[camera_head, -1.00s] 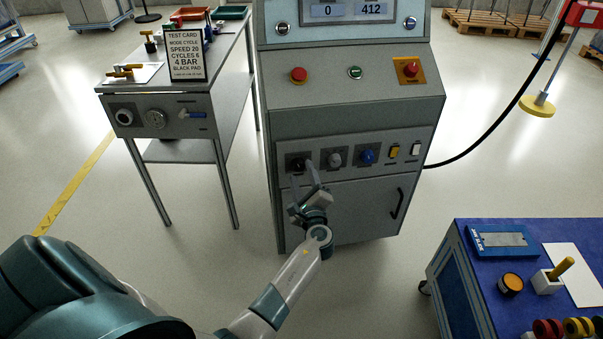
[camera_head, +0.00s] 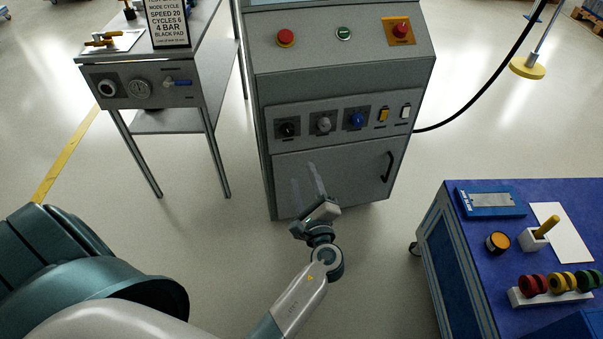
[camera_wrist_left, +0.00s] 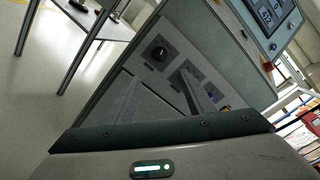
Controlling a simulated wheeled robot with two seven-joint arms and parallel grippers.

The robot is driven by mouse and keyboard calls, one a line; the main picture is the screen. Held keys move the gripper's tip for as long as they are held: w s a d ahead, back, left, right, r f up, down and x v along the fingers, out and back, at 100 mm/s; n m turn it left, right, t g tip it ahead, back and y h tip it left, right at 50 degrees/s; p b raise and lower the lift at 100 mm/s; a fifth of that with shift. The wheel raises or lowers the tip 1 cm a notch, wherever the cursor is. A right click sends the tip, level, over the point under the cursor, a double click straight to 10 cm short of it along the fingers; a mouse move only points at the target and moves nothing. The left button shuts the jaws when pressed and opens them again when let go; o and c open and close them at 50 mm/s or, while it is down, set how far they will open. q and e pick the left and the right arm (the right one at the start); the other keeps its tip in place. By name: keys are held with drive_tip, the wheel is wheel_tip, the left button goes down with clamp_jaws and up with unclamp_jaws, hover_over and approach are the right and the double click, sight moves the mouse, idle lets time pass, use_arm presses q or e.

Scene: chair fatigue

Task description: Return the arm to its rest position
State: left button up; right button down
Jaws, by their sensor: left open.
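My left gripper (camera_head: 307,182) is in front of the lower door of the grey control cabinet (camera_head: 350,70), below its row of knobs. Its two fingers are apart, with nothing between them. In the left wrist view the open fingers (camera_wrist_left: 165,95) point toward the cabinet front, and a black knob (camera_wrist_left: 158,54) shows just beyond them. In the head view the black knob (camera_head: 288,130), a grey knob (camera_head: 323,124) and a blue knob (camera_head: 357,119) are all clear of the gripper. My right gripper is not in view.
A grey side table (camera_head: 150,85) with a test card (camera_head: 168,22) stands at the left. A blue workbench (camera_head: 468,245) with colored rings (camera_head: 560,283) stands at the right. A black cable (camera_head: 480,108) runs from the cabinet's right side. Floor between them is open.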

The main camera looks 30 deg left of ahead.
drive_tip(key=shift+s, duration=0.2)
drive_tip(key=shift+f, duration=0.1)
use_arm(q)
drive_tip(key=s+f+n+g+h, duration=0.5)
drive_tip(key=s+f+n, duration=0.4)
drive_tip(key=s+f, duration=0.3)
drive_tip(key=s+d+f+n+g+h, duration=0.1)
drive_tip(key=s+d+n+g+h, duration=0.2)
drive_tip(key=s+d, duration=0.4)
drive_tip(key=s+d+f+n+h, duration=0.1)
drive_tip(key=s+d+n+h, duration=0.2)
drive_tip(key=s+d+h, duration=0.45)
drive_tip(key=s+a+f+y+p, duration=0.1)
drive_tip(key=f+p, duration=0.5)
drive_tip(key=f, duration=0.2)
drive_tip(key=s+a+f+y+p, duration=0.1)
drive_tip(key=a+f+p, duration=0.1)
drive_tip(key=f+p, duration=0.5)
drive_tip(key=shift+a+f, duration=0.25)
drive_tip(key=shift+f, duration=0.55)
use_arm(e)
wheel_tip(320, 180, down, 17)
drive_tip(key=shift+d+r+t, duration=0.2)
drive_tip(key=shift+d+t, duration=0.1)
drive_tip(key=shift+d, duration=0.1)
